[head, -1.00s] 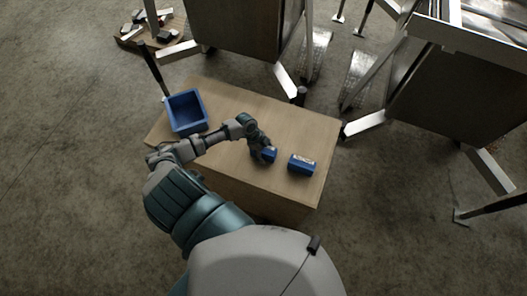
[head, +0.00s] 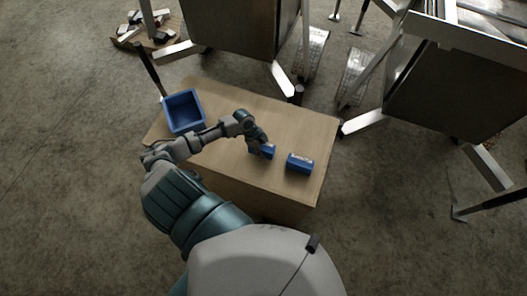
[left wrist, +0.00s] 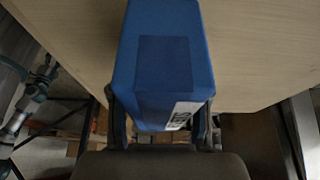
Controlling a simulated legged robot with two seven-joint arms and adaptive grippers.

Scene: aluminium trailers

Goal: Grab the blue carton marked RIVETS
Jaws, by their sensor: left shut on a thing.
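A small blue carton (head: 268,151) is at my left gripper (head: 259,149) over the wooden table. In the left wrist view the blue carton (left wrist: 165,60) fills the middle, with a white label at its lower right whose lettering I cannot read for sure. The fingers of my left gripper (left wrist: 160,128) are shut on its two sides. I cannot tell whether it touches the tabletop. My right gripper is not in view.
The wooden table (head: 240,180) has an open blue bin (head: 183,107) at its left end. Trailers with metal legs (head: 285,80) stand behind the table. A low pallet (head: 150,38) with loose parts lies at the back left. The table's far side is clear.

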